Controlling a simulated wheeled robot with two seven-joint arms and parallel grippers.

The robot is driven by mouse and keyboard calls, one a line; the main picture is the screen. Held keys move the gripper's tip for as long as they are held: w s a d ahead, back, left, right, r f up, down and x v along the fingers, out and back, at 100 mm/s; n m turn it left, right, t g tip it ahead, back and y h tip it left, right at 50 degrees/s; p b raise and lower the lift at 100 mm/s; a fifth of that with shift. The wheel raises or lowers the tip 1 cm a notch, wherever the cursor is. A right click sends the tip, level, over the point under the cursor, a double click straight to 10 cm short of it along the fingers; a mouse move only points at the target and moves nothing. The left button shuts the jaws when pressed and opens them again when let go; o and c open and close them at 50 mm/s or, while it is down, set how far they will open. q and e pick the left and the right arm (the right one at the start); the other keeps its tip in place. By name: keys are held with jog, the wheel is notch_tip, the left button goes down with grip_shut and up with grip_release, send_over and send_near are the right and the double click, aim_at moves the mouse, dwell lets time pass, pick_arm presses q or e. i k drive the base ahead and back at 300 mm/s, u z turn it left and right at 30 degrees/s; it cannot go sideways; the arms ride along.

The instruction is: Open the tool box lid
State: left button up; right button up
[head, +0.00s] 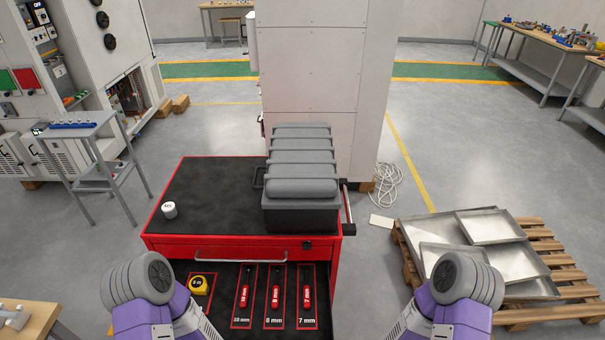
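The tool box (300,216) is a dark grey box standing on the right part of the red tool cabinet's top. Its ribbed grey lid (302,170) lies over the box and looks shut. A dark handle (257,178) sticks out on the box's left side. Purple and grey parts of my two arms show at the bottom left and bottom right, both apart from the tool box. Neither gripper is in view.
The red cabinet (230,241) has an open drawer holding a yellow tape measure (199,285) and several red-marked tools. A small white cylinder (169,209) stands on its black top, left of the box. A pallet with metal trays (455,261) lies right.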

aim_at(301, 166)
jog(key=i, duration=0.5)
jog(key=u, duration=1.1)
jog(key=i, duration=0.3)
jog(key=z, duration=1.45)
